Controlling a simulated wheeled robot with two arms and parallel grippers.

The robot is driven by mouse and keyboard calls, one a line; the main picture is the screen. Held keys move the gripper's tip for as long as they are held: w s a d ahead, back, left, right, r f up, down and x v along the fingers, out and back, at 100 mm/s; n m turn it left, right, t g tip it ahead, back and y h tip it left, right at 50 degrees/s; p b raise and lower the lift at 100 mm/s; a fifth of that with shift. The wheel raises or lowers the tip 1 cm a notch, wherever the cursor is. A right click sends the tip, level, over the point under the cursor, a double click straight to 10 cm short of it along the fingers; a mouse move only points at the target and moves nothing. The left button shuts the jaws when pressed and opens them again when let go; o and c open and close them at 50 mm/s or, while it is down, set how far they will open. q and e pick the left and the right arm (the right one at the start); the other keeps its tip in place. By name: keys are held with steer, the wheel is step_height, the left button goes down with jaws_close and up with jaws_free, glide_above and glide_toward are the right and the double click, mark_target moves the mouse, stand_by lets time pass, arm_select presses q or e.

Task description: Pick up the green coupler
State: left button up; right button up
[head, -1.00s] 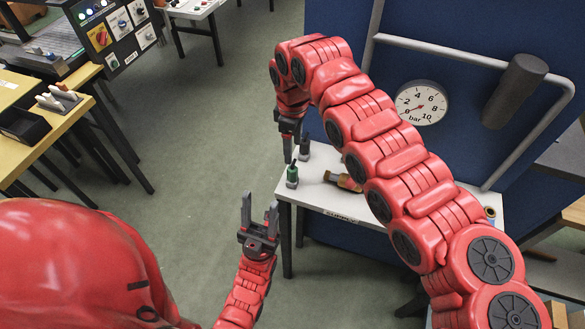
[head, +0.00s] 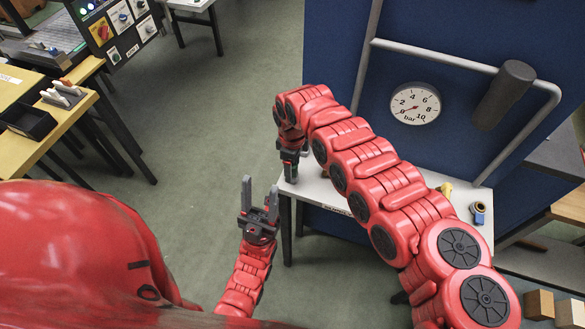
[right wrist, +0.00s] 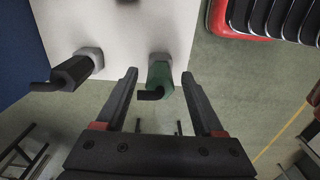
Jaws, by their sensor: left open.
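The green coupler (right wrist: 160,76) has a pale nut-like base and a dark hooked end. It is at the edge of the white table (right wrist: 120,28) in the right wrist view. My right gripper (right wrist: 160,76) is open, with one finger on each side of the coupler; I cannot tell if either touches it. In the head view my right gripper (head: 291,178) is at the table's left corner and mostly hides the coupler. My left gripper (head: 260,186) is open and empty, left of the table with its fingers up.
A black coupler (right wrist: 75,70) stands left of the green one in the right wrist view. A blue and orange ring-like part (head: 479,212) lies at the table's right end. A blue panel (head: 335,50) with a gauge (head: 416,103) and a grey rail (head: 450,57) rises behind.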

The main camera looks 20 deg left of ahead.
jaws_close()
steer(key=shift+r, duration=0.15)
